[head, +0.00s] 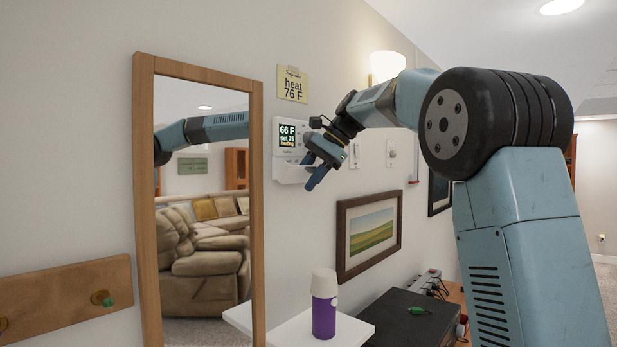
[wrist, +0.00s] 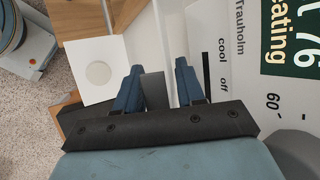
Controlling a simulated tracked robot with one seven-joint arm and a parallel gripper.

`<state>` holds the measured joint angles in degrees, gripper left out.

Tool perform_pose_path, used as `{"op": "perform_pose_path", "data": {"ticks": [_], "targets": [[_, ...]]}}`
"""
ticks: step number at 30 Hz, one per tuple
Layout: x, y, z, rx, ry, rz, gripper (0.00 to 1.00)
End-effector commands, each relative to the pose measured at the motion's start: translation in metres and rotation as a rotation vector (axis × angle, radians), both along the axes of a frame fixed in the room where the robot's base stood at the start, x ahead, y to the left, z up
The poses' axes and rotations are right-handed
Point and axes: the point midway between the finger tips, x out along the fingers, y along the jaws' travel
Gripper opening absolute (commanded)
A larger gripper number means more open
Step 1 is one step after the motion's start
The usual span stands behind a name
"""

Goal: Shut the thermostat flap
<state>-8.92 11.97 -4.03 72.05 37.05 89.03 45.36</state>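The white thermostat (head: 301,128) is on the wall right of the mirror; its dark display reads 66 F, set 76, heating. Its white flap (head: 288,172) juts out below the display, apparently hanging open. In the wrist view the thermostat face (wrist: 223,70) fills the right side, with "cool" and "off" lettering. My gripper (head: 309,174) is at the flap's right end, fingers angled down. In the wrist view my gripper (wrist: 158,85) has its fingers apart, with a grey piece showing between them that I cannot identify. Whether a finger touches the flap is unclear.
A wood-framed mirror (head: 143,200) stands left of the thermostat. A note (head: 293,84) above it reads heat 76 F. A purple flask (head: 324,310) stands on a white shelf (head: 350,332) below. A framed picture (head: 345,235) hangs at lower right.

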Motion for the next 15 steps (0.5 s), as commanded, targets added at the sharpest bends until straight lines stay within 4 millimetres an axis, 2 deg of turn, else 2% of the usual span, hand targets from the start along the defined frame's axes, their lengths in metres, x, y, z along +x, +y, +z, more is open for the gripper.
{"op": "perform_pose_path", "data": {"ticks": [1, 3, 11, 15], "targets": [[0.000, 0.000, 0.000, 0.000, -0.001, -0.001, 0.44], [0.000, 0.000, 0.001, 0.001, -0.002, 0.000, 0.50], [0.000, -0.002, 0.003, 0.001, -0.005, -0.002, 0.50], [0.000, -0.008, 0.011, 0.001, -0.006, -0.003, 0.50]]}}
